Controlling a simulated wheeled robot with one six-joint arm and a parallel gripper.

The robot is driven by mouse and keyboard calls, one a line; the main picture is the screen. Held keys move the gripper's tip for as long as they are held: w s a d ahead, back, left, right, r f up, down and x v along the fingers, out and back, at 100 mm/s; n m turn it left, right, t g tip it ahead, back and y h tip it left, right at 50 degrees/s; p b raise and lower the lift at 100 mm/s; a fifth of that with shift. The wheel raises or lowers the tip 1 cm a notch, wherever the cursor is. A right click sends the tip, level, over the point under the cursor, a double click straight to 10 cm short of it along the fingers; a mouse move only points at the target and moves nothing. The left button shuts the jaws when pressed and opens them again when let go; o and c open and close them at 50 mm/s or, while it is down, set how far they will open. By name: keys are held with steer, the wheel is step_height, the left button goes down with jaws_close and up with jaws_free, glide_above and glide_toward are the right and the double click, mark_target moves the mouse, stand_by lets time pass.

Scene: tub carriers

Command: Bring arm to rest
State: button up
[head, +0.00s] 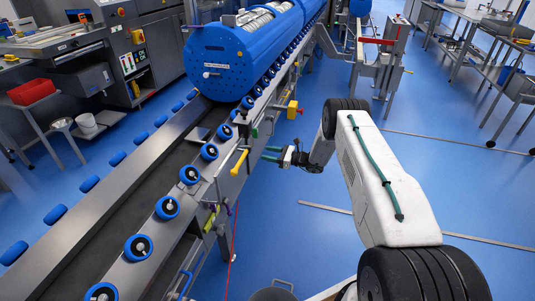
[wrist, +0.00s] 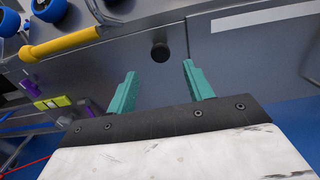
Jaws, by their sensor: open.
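My gripper (head: 272,154) is at the end of my white arm, to the right of the conveyor frame. Its two green fingers point left toward the frame's side in the head view. In the wrist view my gripper (wrist: 158,85) has its fingers spread apart with nothing between them. A grey metal panel with a dark round knob (wrist: 160,52) lies beyond the fingertips. I cannot tell how much space separates the fingertips from the panel.
A long conveyor (head: 110,220) with blue-rimmed rollers runs along the left. A large blue drum (head: 240,58) sits over it farther back. A yellow handle (head: 239,162) juts from the frame near my gripper. Blue floor to the right is mostly open; metal tables (head: 470,45) stand beyond.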

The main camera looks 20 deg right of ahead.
steer(key=s+a+n+g, duration=0.5)
steer(key=s+g, duration=0.1)
steer(key=s, duration=0.3)
steer(key=s+a+r+n+g+h, duration=0.3)
steer(key=s+r+n+g, duration=0.25)
steer(key=s+r, duration=0.6)
steer(key=s+a+r+n+g+h, duration=0.35)
steer(key=s+r+n, duration=0.45)
steer(key=r, duration=0.7)
steer(key=s+r+n+t+h, duration=0.2)
steer(key=s+r, duration=0.6)
steer(key=s, duration=0.5)
steer(key=s+r+n+t+h, duration=0.2)
steer(key=s+r+n+h, duration=0.3)
steer(key=s, duration=0.9)
step_height(320, 180, up, 4)
steer(key=shift+s+a+f+t, duration=0.2)
steer(key=shift+s+f+t, duration=0.05)
steer(key=shift+t, duration=0.15)
